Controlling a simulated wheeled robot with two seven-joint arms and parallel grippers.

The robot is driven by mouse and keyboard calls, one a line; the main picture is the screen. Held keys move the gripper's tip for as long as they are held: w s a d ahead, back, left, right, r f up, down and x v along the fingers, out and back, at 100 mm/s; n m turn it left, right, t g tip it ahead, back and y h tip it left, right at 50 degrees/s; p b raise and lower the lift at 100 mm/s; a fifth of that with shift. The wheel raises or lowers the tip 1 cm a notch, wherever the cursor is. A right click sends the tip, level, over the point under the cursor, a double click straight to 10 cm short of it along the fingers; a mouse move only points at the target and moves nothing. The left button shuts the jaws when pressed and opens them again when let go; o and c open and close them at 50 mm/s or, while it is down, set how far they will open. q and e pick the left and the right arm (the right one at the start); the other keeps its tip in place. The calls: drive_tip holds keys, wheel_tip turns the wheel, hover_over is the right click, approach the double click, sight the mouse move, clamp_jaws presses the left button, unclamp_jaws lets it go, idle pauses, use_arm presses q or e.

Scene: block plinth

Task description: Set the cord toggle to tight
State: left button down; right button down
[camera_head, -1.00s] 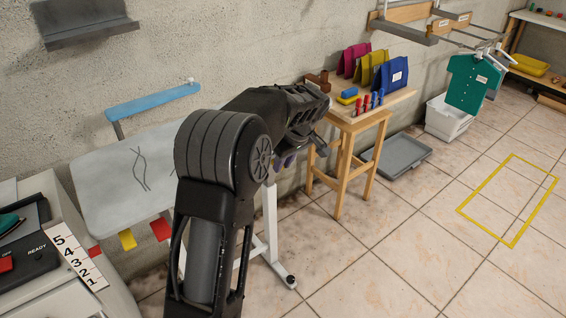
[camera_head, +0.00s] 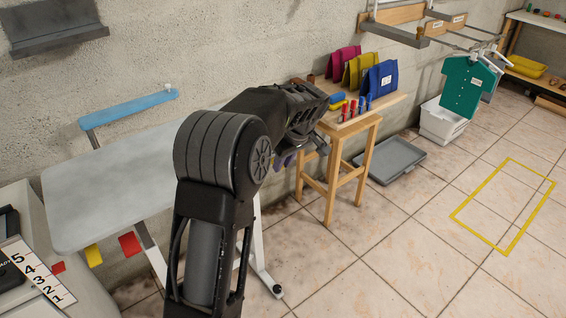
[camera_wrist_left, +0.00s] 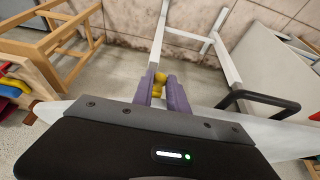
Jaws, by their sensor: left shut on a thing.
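My left gripper (camera_wrist_left: 160,92) has purple fingers and is shut on a small yellow thing (camera_wrist_left: 160,78) in the left wrist view. I cannot tell whether this is the cord toggle, and no cord or tight mark can be made out. In the head view my left gripper (camera_head: 285,160) is mostly hidden behind its own arm, beside the right end of the white tilted board (camera_head: 110,185). What it holds is hidden there. My right gripper is not in view.
A wooden stand (camera_head: 345,135) with colored bags and pegs is just right of the gripper. A grey tray (camera_head: 390,160) lies on the floor. A machine with a numbered strip (camera_head: 35,270) is at lower left.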

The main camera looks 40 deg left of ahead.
use_arm(q)
drive_tip(key=shift+s+a, duration=0.1)
drive_tip(key=c, duration=1.3)
unclamp_jaws()
drive_tip(key=v, duration=0.8)
drive_tip(key=shift+f, duration=0.1)
